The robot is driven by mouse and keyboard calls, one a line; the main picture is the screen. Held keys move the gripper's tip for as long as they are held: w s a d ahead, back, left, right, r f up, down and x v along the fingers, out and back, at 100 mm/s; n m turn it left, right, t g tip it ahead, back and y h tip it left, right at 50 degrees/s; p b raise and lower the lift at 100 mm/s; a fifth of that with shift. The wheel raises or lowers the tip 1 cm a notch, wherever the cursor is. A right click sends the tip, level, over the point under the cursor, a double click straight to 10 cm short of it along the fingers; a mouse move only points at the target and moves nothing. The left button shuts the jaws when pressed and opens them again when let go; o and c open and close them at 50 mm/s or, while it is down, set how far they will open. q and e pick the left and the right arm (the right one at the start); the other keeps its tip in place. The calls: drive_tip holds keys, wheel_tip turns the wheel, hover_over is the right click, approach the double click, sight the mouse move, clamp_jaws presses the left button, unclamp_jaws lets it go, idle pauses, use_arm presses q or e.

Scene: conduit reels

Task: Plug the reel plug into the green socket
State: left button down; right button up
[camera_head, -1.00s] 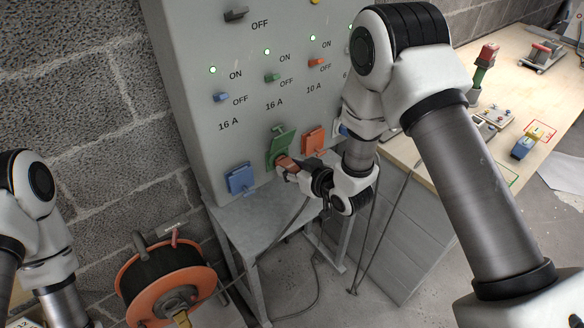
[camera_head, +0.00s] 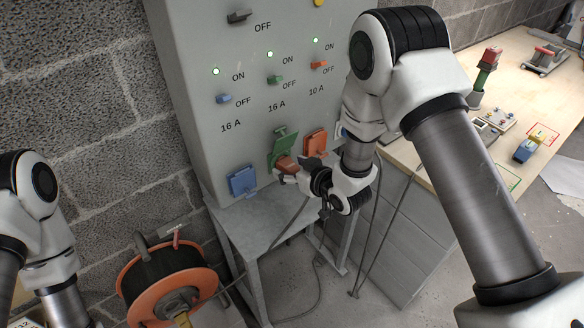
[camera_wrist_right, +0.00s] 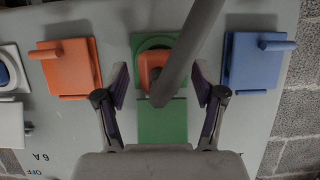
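The reel plug (camera_head: 285,163), reddish-orange, sits at the green socket (camera_head: 278,150), whose lid is raised. In the right wrist view the plug (camera_wrist_right: 154,70) is in front of the round green socket (camera_wrist_right: 139,43), and a thick grey cable crosses over it. It looks inserted, but the depth cannot be told. My right gripper (camera_wrist_right: 161,92) is open, one finger on each side of the plug, with gaps visible. In the head view the right gripper (camera_head: 301,176) is just in front of the plug. My left arm shows at the left edge; its gripper is out of view.
A blue socket (camera_head: 242,181) and an orange socket (camera_head: 315,143) flank the green one, lids closed. Switches and lit green lamps are above. An orange cable reel (camera_head: 137,290) stands at lower left. A wooden workbench (camera_head: 440,165) with small objects is at right.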

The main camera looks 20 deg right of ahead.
drive_tip(key=v, duration=1.2)
drive_tip(key=shift+f, duration=0.1)
drive_tip(key=s+f+g+h, duration=0.1)
drive_tip(key=s+f+g, duration=0.1)
drive_tip(key=s+f, duration=0.4)
drive_tip(key=s+f+g, duration=0.2)
drive_tip(key=s+f, duration=0.1)
drive_tip(key=f, duration=0.6)
drive_tip(key=s+d+f+m+g+h, duration=0.1)
drive_tip(key=s+f+g, duration=0.3)
drive_tip(key=s, duration=0.4)
drive_tip(key=s+d+f+m+g+h, duration=0.2)
drive_tip(key=s+d+f+m+g, duration=0.1)
drive_tip(key=s, duration=0.6)
wheel_tip(320, 180, down, 2)
drive_tip(key=shift+f+g+h, duration=0.2)
drive_tip(key=shift+g+h, duration=0.1)
drive_tip(key=shift+g, duration=0.4)
